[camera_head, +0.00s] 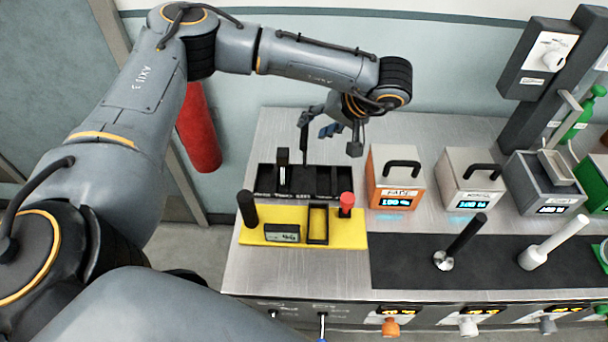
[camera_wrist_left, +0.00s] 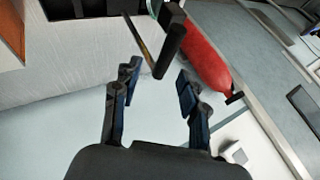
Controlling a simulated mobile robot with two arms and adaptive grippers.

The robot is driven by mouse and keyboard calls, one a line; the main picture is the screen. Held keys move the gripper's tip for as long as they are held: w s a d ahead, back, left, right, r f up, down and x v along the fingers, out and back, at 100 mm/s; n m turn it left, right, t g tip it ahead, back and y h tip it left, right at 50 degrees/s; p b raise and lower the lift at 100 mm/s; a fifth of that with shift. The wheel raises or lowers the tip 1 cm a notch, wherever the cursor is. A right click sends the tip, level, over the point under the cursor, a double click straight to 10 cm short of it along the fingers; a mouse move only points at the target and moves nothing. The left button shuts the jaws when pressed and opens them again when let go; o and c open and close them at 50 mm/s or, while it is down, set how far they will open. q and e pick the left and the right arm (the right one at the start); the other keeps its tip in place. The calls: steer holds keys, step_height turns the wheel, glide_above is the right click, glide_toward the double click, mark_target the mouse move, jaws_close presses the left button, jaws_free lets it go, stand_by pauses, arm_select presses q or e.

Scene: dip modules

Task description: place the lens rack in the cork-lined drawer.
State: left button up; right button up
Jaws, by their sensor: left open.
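A low black rack (camera_head: 322,181) with several compartments lies on the metal counter behind a yellow stand; I take it to be the lens rack, though I cannot be sure. A black upright piece (camera_head: 283,172) stands in its left part. The rack's dark compartments (camera_wrist_left: 84,8) also show at the top of the left wrist view. My left gripper (camera_head: 330,143) is open and empty above the counter, just behind the rack. Its spread fingers (camera_wrist_left: 154,100) also show in the wrist view. No open drawer or cork lining is visible. My right gripper is out of view.
The yellow stand (camera_head: 345,256) holds a black handle and a red-topped piece. An orange box (camera_head: 394,176) and a white box (camera_head: 468,180) stand to the right. A dark mat (camera_head: 400,262) bears black and white upright tools. Drawer fronts (camera_head: 290,313) line the counter's front.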

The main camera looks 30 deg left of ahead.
mark_target(306, 130)
arm_select(q)
steer(key=shift+s+a+f+p, duration=0.1)
steer(key=shift+a+f+p, duration=0.1)
steer(key=shift+a+p, duration=0.2)
steer(key=p+x, duration=0.1)
steer(key=x, duration=0.2)
steer(key=shift+a+f, duration=0.2)
steer(key=shift+f, duration=0.05)
steer(key=shift+a+f, duration=0.15)
steer(key=shift+f, duration=0.1)
jaws_close()
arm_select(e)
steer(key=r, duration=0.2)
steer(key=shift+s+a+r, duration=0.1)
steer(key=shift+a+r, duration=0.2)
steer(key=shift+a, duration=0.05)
